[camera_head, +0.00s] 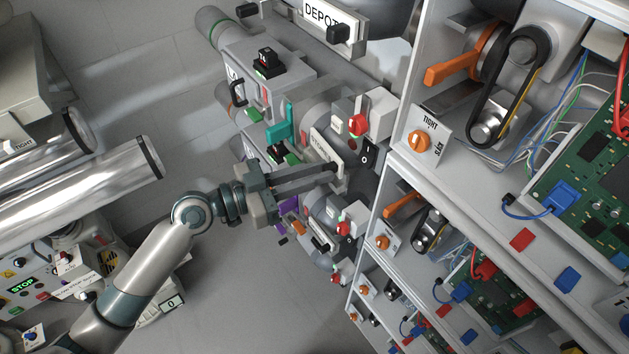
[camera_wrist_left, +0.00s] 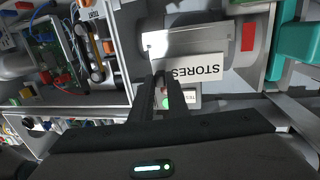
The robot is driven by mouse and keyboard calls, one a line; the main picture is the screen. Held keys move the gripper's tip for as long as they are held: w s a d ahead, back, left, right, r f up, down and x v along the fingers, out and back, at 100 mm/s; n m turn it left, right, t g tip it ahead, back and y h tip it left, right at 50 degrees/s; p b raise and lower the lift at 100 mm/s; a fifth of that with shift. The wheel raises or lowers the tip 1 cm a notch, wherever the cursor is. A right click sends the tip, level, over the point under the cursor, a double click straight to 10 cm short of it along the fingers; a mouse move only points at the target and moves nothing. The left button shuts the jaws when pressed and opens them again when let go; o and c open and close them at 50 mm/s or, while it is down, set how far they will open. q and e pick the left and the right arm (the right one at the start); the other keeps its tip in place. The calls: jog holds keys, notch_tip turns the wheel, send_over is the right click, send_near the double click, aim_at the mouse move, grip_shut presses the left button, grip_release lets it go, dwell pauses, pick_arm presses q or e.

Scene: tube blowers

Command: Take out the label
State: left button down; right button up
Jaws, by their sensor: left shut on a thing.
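My right gripper is out of view.
Another unit with a DEPOT label (camera_head: 320,15) stands at the top. Red knobs (camera_head: 357,125) and a black switch (camera_head: 368,155) sit close right of my gripper. White shelves (camera_head: 415,172) with circuit boards fill the right. Floor (camera_head: 235,300) is clear below.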

pick_arm(q)
notch_tip(320, 180, up, 6)
jog(key=shift+r, duration=0.15)
